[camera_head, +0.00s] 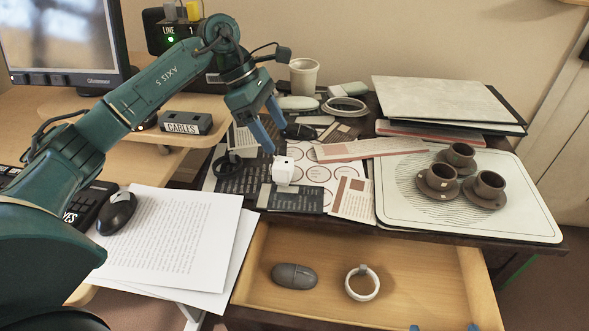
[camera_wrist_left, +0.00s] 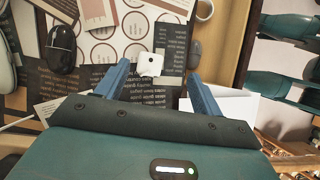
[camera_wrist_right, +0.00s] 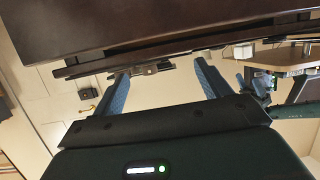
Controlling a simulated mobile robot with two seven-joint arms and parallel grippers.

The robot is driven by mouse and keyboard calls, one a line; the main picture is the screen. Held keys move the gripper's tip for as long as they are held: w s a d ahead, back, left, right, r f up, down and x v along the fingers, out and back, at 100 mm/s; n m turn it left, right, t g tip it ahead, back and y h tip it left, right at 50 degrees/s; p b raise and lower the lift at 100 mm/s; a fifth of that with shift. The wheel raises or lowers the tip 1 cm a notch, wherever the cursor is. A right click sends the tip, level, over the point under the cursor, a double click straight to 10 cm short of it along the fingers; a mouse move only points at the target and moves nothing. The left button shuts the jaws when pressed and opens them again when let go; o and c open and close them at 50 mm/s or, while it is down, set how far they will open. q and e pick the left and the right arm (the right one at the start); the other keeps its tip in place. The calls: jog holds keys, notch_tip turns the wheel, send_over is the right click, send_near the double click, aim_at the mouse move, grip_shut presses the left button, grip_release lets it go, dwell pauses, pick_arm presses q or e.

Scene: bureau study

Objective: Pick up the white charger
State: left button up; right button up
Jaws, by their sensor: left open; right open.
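The white charger (camera_head: 283,170) is a small white cube on the papers and dark cards on the desk, just behind the open drawer. It also shows in the left wrist view (camera_wrist_left: 150,64), between the fingertips but apart from them. My left gripper (camera_head: 270,137) is open and empty, above and slightly left of the charger, pointing down. My right gripper (camera_wrist_right: 160,70) is open and empty, low in front of the desk; only its blue fingertips show at the bottom edge of the head view.
A tray (camera_head: 530,215) with several brown cups stands right. A black mouse (camera_head: 300,131) and a white cup (camera_head: 304,76) are behind. Printed sheets (camera_head: 190,235) lie left.

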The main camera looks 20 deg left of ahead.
aim_at(281, 162)
jog(key=shift+w+f, duration=0.2)
jog(key=shift+w, duration=0.05)
pick_arm(q)
jog(key=shift+y, duration=0.4)
jog(key=f, duration=0.2)
jog(key=f+b, duration=0.1)
jog(key=f, duration=0.2)
jog(key=w+d+f, duration=0.1)
jog(key=f, duration=0.1)
jog(key=shift+f, duration=0.15)
pick_arm(e)
jog(key=shift+a+f+n, duration=0.3)
jog(key=shift+f, duration=0.35)
pick_arm(q)
jog(key=x, duration=0.1)
jog(key=b+x, duration=0.1)
jog(key=x, duration=0.2)
jog(key=shift+a+f, duration=0.2)
jog(key=shift+f, duration=0.15)
pick_arm(e)
jog(key=shift+w, duration=0.3)
pick_arm(q)
jog(key=shift+w+d+f, duration=0.1)
jog(key=shift+f, duration=0.05)
pick_arm(e)
jog(key=shift+y, duration=0.3)
pick_arm(q)
jog(key=c, duration=1.1)
